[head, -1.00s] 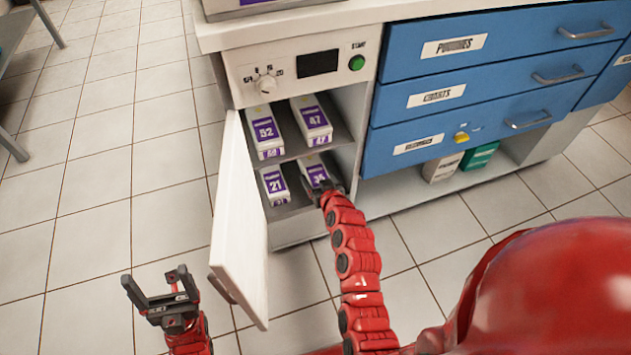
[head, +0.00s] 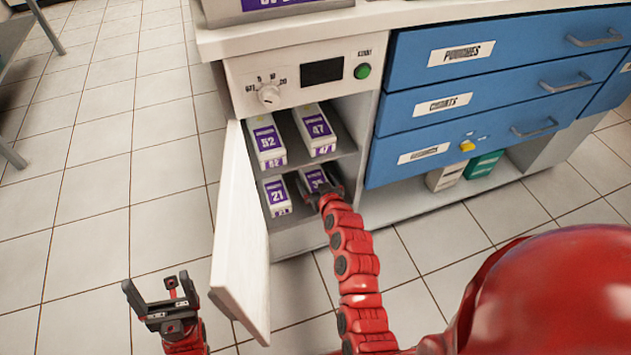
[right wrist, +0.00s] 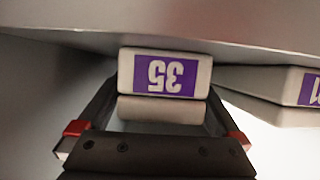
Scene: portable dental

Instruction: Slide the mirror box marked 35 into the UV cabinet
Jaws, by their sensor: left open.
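The mirror box marked 35 (head: 313,179) is white with a purple label. It lies on the lower shelf of the UV cabinet (head: 245,82), right of box 21. In the right wrist view box 35 (right wrist: 165,75) sits between the two fingers, its label upside down. My right gripper (head: 321,187) is at the front of this box, its fingers spread to either side; any contact is unclear. My left gripper (head: 157,290) is open and empty, low at the left, outside the cabinet door.
The white cabinet door (head: 240,235) stands open on the left. Boxes 52 (head: 267,141) and 47 (head: 317,130) lie on the upper shelf, and box 21 (head: 276,194) on the lower. Blue drawers (head: 480,95) stand right of the opening. The floor in front is clear.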

